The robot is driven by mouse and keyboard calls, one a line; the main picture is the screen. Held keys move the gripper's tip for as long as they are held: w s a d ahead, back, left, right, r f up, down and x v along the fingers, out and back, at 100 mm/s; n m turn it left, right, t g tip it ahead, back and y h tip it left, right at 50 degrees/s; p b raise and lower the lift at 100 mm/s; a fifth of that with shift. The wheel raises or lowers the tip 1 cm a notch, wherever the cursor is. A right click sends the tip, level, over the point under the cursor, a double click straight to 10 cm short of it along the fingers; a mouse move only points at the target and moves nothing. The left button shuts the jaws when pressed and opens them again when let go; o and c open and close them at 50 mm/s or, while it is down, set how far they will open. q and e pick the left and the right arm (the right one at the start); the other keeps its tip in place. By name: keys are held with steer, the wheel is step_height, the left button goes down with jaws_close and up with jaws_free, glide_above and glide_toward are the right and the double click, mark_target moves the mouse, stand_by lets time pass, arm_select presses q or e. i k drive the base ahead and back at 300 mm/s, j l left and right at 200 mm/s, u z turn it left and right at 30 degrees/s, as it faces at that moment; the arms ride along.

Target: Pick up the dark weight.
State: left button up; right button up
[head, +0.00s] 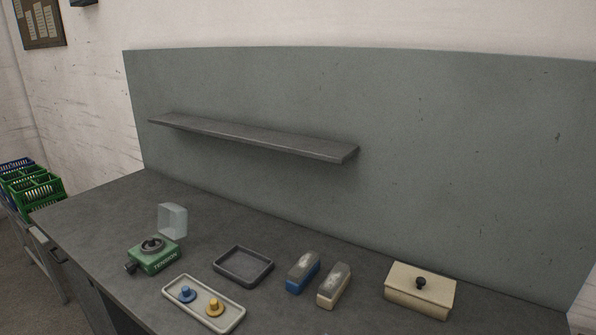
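A dark grey round piece (152,244) sits on top of the green box marked TENSION (158,263) at the left of the bench. It looks like the dark weight, though it is small in the picture. A clear cover (172,221) stands raised behind it. A pale tray (228,318) in front holds a blue weight-like piece (187,294) and a yellow one (213,308). Neither of my grippers is in view.
An empty dark square tray (243,279) lies right of the green box. A blue block (301,275), a cream block (333,287) and a cream lidded box with a black knob (407,295) stand further right. A shelf (260,138) juts out above the bench.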

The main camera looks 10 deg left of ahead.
mark_target(151, 245)
steer(key=u, duration=1.2)
